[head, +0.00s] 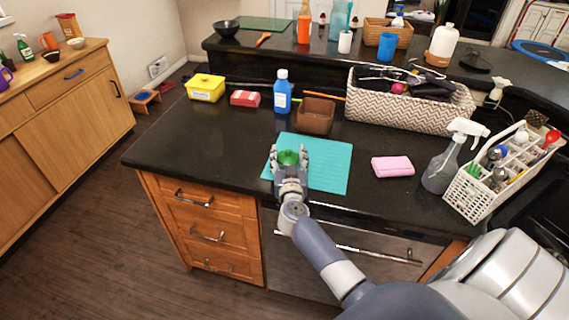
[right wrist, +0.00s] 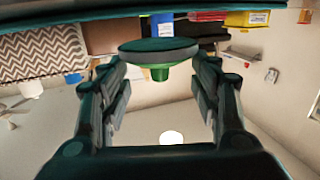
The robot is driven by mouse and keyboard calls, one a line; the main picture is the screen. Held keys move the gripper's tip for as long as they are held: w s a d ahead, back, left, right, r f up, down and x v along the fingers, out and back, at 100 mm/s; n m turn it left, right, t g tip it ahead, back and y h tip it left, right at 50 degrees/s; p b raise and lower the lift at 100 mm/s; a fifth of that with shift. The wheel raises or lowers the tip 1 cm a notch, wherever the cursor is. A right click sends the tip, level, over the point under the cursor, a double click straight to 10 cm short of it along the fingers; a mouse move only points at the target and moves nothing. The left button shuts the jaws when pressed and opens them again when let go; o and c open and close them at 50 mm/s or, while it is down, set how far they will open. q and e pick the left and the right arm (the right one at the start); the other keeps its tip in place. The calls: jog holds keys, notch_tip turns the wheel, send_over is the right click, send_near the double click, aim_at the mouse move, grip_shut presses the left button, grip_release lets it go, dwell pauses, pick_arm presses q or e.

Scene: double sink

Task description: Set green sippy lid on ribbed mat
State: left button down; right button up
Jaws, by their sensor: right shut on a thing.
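The green sippy lid (head: 288,158) is between the fingertips of my right gripper (head: 289,162), which is shut on it. In the right wrist view the lid (right wrist: 160,52) is a dark green disc with a short brighter green spout. That view looks upside down, so the spout points up. The teal ribbed mat (head: 330,167) lies flat on the dark counter, under and around my right gripper. A teal band (right wrist: 80,15) in the right wrist view looks like the mat edge-on, with a gap between it and the lid. My left gripper is not in view.
A brown container (head: 316,116) and blue bottle (head: 282,92) stand behind the mat. A pink sponge (head: 392,166), spray bottle (head: 452,158) and white caddy (head: 480,190) are to the right. A woven basket (head: 415,112) is behind. The counter left of the mat is clear.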

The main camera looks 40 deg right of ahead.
jog(key=shift+f, duration=1.05)
jog(key=shift+f, duration=0.3)
jog(key=o, duration=0.9)
jog(key=shift+r, duration=0.1)
jog(key=shift+r, duration=0.1)
jog(key=v, duration=1.2)
